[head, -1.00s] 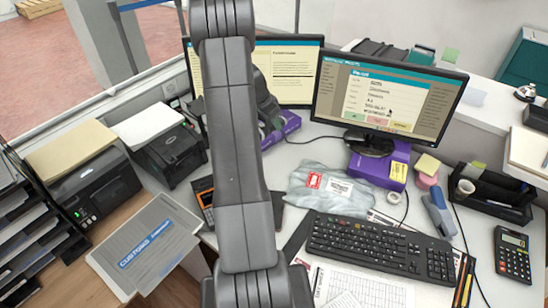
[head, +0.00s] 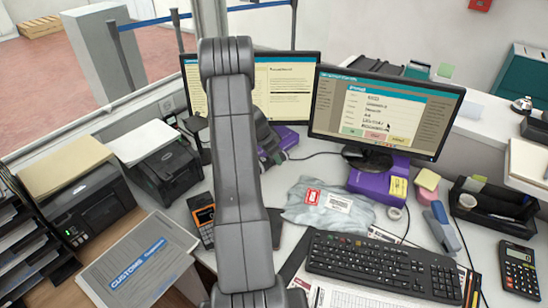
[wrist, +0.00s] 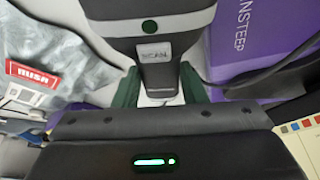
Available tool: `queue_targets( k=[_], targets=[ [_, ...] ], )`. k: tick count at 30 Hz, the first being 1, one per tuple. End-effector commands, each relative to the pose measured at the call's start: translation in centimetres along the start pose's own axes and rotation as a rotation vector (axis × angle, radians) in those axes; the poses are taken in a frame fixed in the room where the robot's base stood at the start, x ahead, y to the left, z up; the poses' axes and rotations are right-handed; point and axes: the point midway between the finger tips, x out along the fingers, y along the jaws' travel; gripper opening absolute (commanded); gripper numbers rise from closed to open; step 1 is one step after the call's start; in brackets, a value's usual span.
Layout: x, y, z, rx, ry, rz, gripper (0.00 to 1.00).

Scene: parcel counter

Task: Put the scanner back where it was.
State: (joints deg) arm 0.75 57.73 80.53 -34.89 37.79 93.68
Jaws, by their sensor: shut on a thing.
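The scanner (wrist: 158,62) is dark with a light grey band, a round green button and a small "SCAN" label in the wrist view. My gripper (wrist: 160,94) is shut on its narrow lower part, with a dark green finger on each side. The far end of the scanner is cut off by the top of the wrist view. In the head view my arm hides most of the gripper, and I cannot make out the scanner there. No empty stand or holder for it can be made out.
A purple box (wrist: 262,42) is right of the scanner, with a cable nearby. A grey bag (head: 318,207) with a red label lies left of it in the wrist view.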

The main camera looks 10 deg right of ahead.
Motion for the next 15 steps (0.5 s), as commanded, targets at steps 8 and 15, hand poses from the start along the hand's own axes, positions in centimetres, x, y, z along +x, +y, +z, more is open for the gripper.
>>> queue_targets(
  k=[8,15],
  targets=[
    [0.12,-0.05,0.02,0.000,0.001,-0.002,0.10],
    [0.46,-0.05,0.15,-0.001,0.002,-0.002,0.10]
  ],
)
